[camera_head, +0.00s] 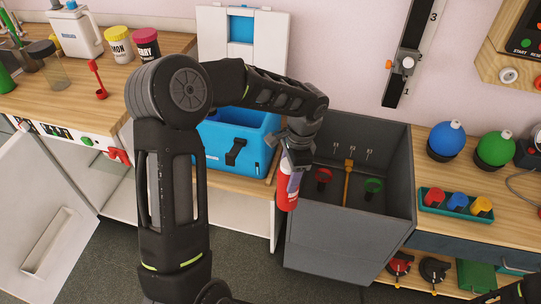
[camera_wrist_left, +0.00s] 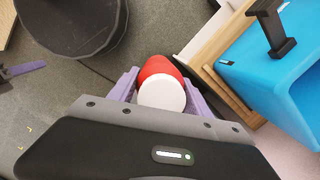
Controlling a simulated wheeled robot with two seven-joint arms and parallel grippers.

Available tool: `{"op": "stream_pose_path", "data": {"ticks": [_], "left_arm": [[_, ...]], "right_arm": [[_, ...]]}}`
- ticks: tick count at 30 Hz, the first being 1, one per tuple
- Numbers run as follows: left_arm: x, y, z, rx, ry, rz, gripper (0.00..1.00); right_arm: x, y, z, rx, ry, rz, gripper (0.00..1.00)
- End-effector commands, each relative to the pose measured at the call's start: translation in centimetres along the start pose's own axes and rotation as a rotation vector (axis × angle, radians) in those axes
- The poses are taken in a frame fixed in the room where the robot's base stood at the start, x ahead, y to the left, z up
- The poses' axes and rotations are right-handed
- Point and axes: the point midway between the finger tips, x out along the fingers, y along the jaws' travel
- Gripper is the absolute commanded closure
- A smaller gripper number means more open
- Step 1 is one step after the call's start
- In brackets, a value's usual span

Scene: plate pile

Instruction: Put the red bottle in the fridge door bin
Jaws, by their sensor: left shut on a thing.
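My left gripper (camera_head: 292,163) is shut on the red bottle (camera_head: 287,190), which hangs roughly upright in front of the wooden counter's edge, just left of the grey bin. In the left wrist view, the bottle's white cap (camera_wrist_left: 162,93) and red body (camera_wrist_left: 158,68) show between the purple fingers of the left gripper (camera_wrist_left: 160,82). A white door (camera_head: 38,225) stands open at the lower left, with a recessed slot in its face. I cannot tell whether that slot is the door bin. My right gripper is out of view.
A blue cooler box (camera_head: 238,143) stands behind my left arm; it shows in the left wrist view (camera_wrist_left: 285,75). A deep grey bin (camera_head: 345,240) stands right of the bottle. The open white compartment (camera_head: 240,215) lies below the counter. Grey floor (camera_head: 255,268) is clear in front.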

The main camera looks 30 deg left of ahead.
Motion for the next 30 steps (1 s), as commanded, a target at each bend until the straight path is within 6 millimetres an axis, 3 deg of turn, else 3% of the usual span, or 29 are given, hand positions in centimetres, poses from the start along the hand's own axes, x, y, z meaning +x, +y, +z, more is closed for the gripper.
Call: {"op": "stream_pose_path", "data": {"ticks": [1, 3, 10, 15, 30], "left_arm": [[1.9, 0.8, -1.3, -0.109, -0.003, 0.022, 1.0], [3.8, 1.7, -2.8, -0.272, -0.003, 0.044, 1.0], [8.1, 4.3, -5.9, -0.651, -0.003, 0.096, 1.0], [9.1, 5.0, -6.6, -0.753, -0.003, 0.11, 1.0], [9.1, 5.1, -6.6, -0.76, -0.003, 0.11, 1.0]], "right_arm": [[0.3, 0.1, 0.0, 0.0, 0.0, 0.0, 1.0], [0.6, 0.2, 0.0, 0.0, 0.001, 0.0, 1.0], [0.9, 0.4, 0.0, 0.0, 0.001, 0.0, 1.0], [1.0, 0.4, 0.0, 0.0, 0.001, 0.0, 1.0], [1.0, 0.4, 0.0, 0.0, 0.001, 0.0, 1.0]]}}
